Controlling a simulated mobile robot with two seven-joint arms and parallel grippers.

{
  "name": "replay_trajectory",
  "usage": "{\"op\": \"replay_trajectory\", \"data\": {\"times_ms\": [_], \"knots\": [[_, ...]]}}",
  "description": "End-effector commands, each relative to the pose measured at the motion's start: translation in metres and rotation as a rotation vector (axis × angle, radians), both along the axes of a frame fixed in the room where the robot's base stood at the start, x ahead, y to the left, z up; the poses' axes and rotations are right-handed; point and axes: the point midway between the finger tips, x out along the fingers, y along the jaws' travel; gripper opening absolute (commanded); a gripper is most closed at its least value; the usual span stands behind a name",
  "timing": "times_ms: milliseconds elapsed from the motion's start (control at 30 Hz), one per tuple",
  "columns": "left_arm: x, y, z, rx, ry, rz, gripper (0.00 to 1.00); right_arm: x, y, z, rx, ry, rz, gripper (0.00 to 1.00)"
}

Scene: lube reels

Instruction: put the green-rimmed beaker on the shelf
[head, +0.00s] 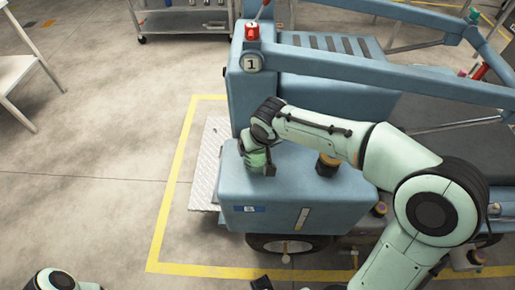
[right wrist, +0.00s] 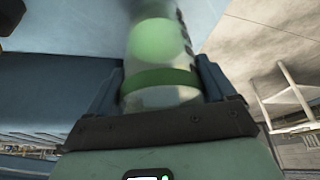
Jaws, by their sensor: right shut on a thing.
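The green-rimmed beaker (right wrist: 163,80) is clear, with a green band and green showing inside; it stands between the fingers of my right gripper (right wrist: 158,92) in the right wrist view. In the head view my right gripper (head: 258,163) is shut on the beaker (head: 256,158), at the left end of the blue machine's lower box. I cannot tell whether the beaker touches the box top. A metal shelf unit (head: 185,22) on casters stands at the back. My left gripper is out of view; only part of the left arm shows at the bottom left.
The blue machine (head: 270,205) has a raised frame with rails and a red-topped fitting (head: 252,32). A yellow-topped cap (head: 328,163) stands on the box, right of the gripper. A light table (head: 18,70) is at far left. The floor between is clear.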

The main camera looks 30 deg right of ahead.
Motion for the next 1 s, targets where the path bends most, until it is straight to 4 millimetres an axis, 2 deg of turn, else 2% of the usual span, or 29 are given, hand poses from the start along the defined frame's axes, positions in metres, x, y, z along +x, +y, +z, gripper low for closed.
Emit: {"op": "replay_trajectory", "data": {"times_ms": [100, 500, 533, 567, 833, 1000], "knots": [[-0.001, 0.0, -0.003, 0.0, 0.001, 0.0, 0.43, 0.0, 0.0, -0.013, 0.001, -0.001, -0.001, 0.2], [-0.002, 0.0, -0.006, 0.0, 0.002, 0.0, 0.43, 0.0, 0.0, -0.018, 0.001, -0.002, -0.001, 0.2], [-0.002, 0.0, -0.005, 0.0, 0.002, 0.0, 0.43, 0.0, 0.0, -0.018, 0.0, -0.001, -0.001, 0.94], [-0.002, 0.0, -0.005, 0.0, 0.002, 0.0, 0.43, 0.0, 0.0, -0.018, 0.0, -0.001, -0.001, 1.0], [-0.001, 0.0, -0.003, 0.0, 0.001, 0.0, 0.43, 0.0, 0.0, -0.015, 0.0, -0.001, 0.0, 1.0], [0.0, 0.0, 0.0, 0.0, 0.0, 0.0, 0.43, -0.006, 0.001, 0.005, 0.002, -0.006, 0.0, 1.0]]}}
